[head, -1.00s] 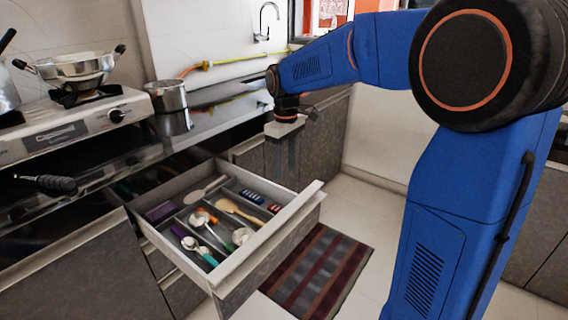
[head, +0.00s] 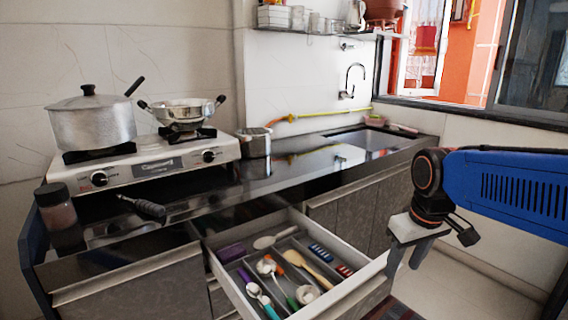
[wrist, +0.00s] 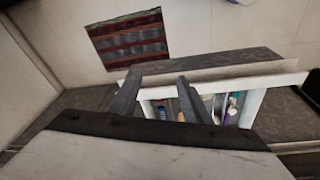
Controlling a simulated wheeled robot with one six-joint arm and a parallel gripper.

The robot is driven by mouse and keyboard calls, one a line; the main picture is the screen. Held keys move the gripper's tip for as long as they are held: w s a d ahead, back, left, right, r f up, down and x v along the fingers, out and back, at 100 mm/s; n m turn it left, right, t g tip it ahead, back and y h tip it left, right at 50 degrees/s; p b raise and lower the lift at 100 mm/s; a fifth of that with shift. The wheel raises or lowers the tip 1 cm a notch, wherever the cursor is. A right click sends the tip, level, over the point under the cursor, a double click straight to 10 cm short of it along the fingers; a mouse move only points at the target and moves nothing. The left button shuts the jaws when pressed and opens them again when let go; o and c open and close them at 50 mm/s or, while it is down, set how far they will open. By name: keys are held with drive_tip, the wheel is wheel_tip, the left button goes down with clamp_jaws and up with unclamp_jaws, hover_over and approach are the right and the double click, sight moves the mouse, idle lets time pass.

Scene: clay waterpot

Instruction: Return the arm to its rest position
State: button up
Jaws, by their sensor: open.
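My arm (head: 510,190) is blue with black joints and reaches in from the right edge of the head view. My gripper (head: 406,258) points down with its two grey fingers apart. It appears beside the right front corner of the open drawer (head: 352,285), with nothing held. In the wrist view the fingers (wrist: 158,78) are spread, with nothing gripped. Behind them shows the drawer (wrist: 255,100) with some of its contents. The rest of my arm is outside both current views.
The drawer holds spoons and other utensils. A stove (head: 150,160) carries a lidded pot (head: 92,125) and a steel pan (head: 183,111). A steel pot (head: 254,144) stands on the counter (head: 285,178). A brown clay pot (head: 383,9) sits on a shelf. A striped mat (wrist: 130,40) lies on the floor.

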drive_tip(key=s+d+f+m+t, duration=0.1)
drive_tip(key=s+f, duration=0.1)
drive_tip(key=s, duration=0.4)
drive_tip(key=s+d+f+m+t, duration=0.1)
drive_tip(key=s+f+m, duration=0.1)
drive_tip(key=s, duration=0.5)
drive_tip(key=shift+f, duration=0.6)
drive_tip(key=shift+s, duration=0.1)
